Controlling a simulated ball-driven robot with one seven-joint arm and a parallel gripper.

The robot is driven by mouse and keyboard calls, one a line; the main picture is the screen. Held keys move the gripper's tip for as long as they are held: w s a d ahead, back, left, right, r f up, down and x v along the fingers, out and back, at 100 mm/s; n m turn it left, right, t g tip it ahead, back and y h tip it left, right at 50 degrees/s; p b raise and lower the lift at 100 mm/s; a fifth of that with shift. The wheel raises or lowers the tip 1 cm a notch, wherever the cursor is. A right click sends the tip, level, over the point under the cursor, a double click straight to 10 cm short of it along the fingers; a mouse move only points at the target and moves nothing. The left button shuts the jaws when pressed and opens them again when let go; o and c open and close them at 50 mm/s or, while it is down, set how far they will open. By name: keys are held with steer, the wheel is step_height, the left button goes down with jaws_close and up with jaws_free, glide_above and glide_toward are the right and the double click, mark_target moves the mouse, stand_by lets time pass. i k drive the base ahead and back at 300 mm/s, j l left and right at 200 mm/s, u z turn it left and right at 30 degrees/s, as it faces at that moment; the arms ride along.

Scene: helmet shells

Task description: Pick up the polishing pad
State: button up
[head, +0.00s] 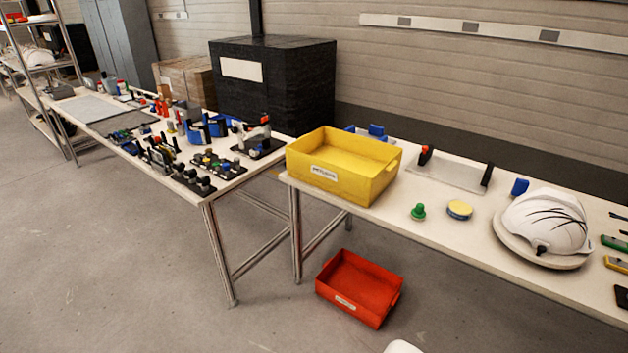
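A round pad with a yellow top and a darker bluish rim (460,209) lies on the right-hand white table; it looks like the polishing pad. A small green knob-shaped piece (418,211) stands just left of it, apart from it. Nothing covers the pad. My gripper is not in view.
A yellow bin (345,186) stands on the left end of the right-hand table (433,237). A white helmet shell (546,222) on a round base is right of the pad. A clear panel with black-and-red holders (448,175) lies behind. A red bin (358,287) is on the floor.

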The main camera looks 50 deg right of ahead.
mark_target(418, 214)
steer(key=z, duration=1.55)
